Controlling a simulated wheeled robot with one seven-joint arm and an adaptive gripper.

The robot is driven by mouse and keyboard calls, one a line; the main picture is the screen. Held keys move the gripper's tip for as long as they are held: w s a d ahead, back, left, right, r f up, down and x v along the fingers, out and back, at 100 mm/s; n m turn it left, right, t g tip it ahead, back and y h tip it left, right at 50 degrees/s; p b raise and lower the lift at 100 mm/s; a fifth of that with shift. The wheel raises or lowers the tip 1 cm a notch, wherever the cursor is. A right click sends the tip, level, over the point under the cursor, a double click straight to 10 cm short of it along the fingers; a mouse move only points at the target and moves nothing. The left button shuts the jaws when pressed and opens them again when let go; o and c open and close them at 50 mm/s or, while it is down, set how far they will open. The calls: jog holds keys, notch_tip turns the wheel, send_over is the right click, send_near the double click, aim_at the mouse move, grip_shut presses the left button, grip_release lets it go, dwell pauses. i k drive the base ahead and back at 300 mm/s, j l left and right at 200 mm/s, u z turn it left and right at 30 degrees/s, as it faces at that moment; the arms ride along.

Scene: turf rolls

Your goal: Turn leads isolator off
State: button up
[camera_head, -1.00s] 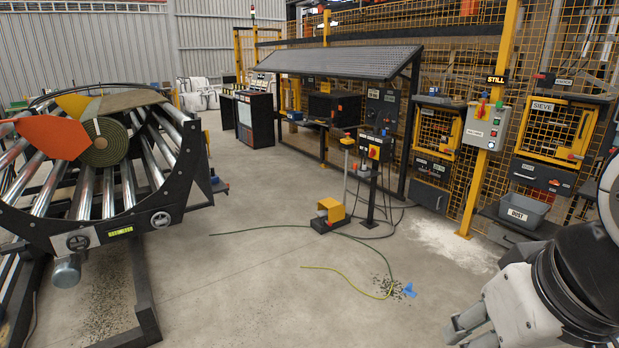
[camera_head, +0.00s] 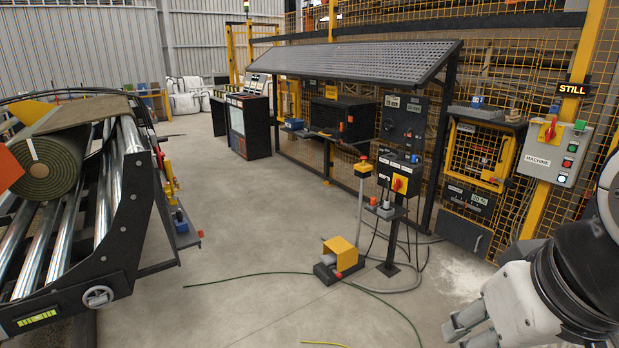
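A red and yellow rotary switch (camera_head: 400,184) sits on the front of a black box on a floor post, right of centre. Small white labels on that box are too small to read, so I cannot tell whether it is the leads isolator. Another red and yellow rotary switch (camera_head: 550,130) is on a grey box marked MACHINE at the right; I cannot tell either handle's exact position. My gripper (camera_head: 464,322) appears at the lower right as pale, blunt ends, partly cut off and well apart from both switches. Its opening is not clear.
A yellow foot pedal (camera_head: 340,256) stands on the floor before the post. A green cable (camera_head: 250,277) crosses the floor. A roller machine (camera_head: 115,215) with a turf roll (camera_head: 48,165) fills the left. Mesh fencing runs behind.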

aim_at(398, 184)
jog(key=i, duration=2.2)
jog(key=i+z, duration=0.2)
jog(key=i, duration=0.4)
jog(key=j, duration=0.1)
